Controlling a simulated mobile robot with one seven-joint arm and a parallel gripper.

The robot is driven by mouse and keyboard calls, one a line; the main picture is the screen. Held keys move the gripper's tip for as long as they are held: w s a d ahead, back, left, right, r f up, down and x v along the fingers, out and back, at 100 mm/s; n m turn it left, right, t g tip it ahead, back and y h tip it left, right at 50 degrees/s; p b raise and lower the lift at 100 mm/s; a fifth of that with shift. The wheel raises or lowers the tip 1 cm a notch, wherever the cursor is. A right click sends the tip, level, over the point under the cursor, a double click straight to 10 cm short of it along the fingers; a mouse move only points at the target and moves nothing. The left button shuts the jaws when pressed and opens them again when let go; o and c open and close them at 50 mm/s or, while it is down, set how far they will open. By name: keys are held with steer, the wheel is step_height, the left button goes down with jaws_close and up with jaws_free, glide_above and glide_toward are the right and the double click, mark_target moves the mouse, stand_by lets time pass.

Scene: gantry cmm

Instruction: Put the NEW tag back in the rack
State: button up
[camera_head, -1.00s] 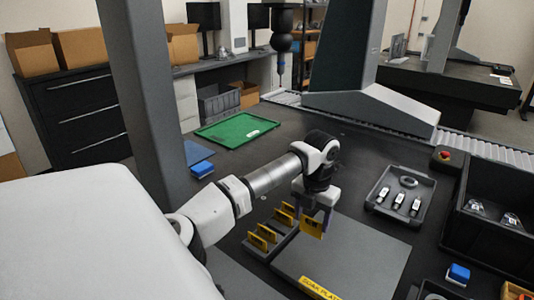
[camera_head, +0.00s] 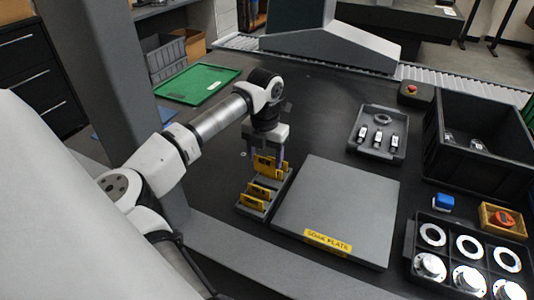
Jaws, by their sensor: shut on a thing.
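A grey tag rack (camera_head: 270,209) stands on the dark table, just left of the grey soak plate (camera_head: 340,205). Yellow tags (camera_head: 253,202) stand upright in its nearer slots. My gripper (camera_head: 266,158) points down over the far end of the rack, shut on a yellow tag (camera_head: 264,166). This tag overlaps the rack's far end in the picture. I cannot tell whether it is in a slot or just above. The lettering on the tags is too small to read, and the fingers hide part of the far end.
A grey tray (camera_head: 360,146) with small parts and a black bin (camera_head: 432,150) lie to the right. A tray of rings (camera_head: 415,240), a blue block (camera_head: 443,203) and a red-knob box (camera_head: 490,222) stand at lower right.

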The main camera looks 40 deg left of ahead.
mark_target(265, 172)
steer(key=shift+d+f, duration=0.1)
steer(key=shift+f, duration=0.45)
steer(key=shift+f, duration=0.1)
steer(key=shift+f+b, duration=0.95)
steer(key=shift+f+b, duration=0.85)
steer(key=shift+b, duration=0.1)
stand_by(1.0)
steer(key=shift+f+b, duration=0.35)
steer(key=shift+f, duration=0.1)
steer(key=shift+f, duration=0.25)
stand_by(0.3)
steer(key=shift+f+b, duration=0.35)
steer(key=shift+b, duration=0.1)
